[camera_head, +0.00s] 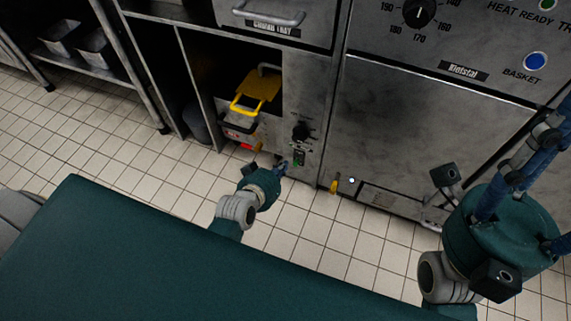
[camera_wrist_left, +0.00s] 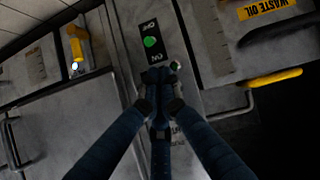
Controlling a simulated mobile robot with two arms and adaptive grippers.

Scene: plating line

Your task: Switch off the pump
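The pump switch is a small black plate with a green-lit part (camera_head: 299,158) low on the fryer's narrow panel. It shows larger in the left wrist view (camera_wrist_left: 150,43), with white lettering above and below the green part. My left gripper (camera_head: 283,167) is beside this plate, low in front of the panel. In the left wrist view its fingers (camera_wrist_left: 158,76) are together with nothing seen between them, and their tips cover the plate's lower edge. Contact cannot be told.
A black knob (camera_head: 300,131) sits above the switch. An open bay at its left holds a yellow-handled container (camera_head: 240,118); a waste oil label (camera_wrist_left: 266,9) shows near it. A yellow lever (camera_head: 334,186) is at the right. Tiled floor (camera_head: 340,235) is clear.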

